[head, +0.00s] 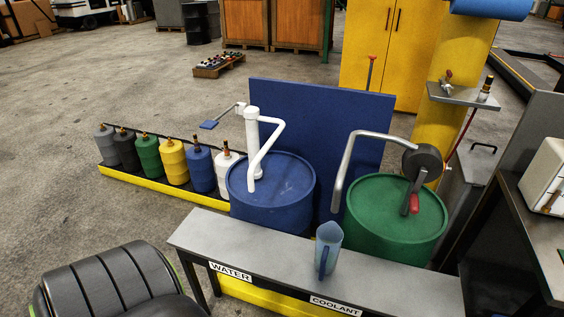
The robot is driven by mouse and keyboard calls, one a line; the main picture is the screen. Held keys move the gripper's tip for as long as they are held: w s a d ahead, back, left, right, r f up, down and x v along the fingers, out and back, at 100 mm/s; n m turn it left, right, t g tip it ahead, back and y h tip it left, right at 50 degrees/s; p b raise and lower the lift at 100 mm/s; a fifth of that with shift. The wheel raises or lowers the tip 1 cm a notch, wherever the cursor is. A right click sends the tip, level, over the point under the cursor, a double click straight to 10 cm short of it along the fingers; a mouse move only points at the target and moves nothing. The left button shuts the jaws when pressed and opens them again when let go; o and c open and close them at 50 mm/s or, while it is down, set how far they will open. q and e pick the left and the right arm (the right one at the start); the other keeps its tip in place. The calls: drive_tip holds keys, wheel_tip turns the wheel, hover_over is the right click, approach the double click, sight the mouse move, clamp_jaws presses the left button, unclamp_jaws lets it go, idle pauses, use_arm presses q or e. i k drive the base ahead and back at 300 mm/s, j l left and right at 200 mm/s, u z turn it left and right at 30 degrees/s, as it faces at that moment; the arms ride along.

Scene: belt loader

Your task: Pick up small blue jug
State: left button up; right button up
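The small blue jug (329,248) stands upright on the narrow grey bench (262,250), near the COOLANT label. It is a translucent blue, and its handle side faces toward me. Neither of my grippers shows in the head view, so what they hold cannot be seen.
Behind the bench stand a blue drum (275,210) with a white pump (262,140) and a green drum (395,235) with a grey spout and crank. Several coloured containers stand in a yellow tray (115,171) at left. A black ribbed seat (105,285) is front left.

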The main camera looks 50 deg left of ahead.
sight(329, 236)
drive_tip(key=u, duration=1.05)
drive_tip(key=i+l+u, duration=0.15)
drive_tip(key=l, duration=0.7)
drive_tip(key=l+u, duration=0.15)
drive_tip(key=l, duration=0.65)
drive_tip(key=l+u, duration=0.2)
drive_tip(key=l, duration=0.65)
drive_tip(key=k+l+u, duration=0.15)
drive_tip(key=l, duration=0.7)
drive_tip(key=k+l+u, duration=0.15)
drive_tip(key=l, duration=0.7)
drive_tip(key=i, duration=0.05)
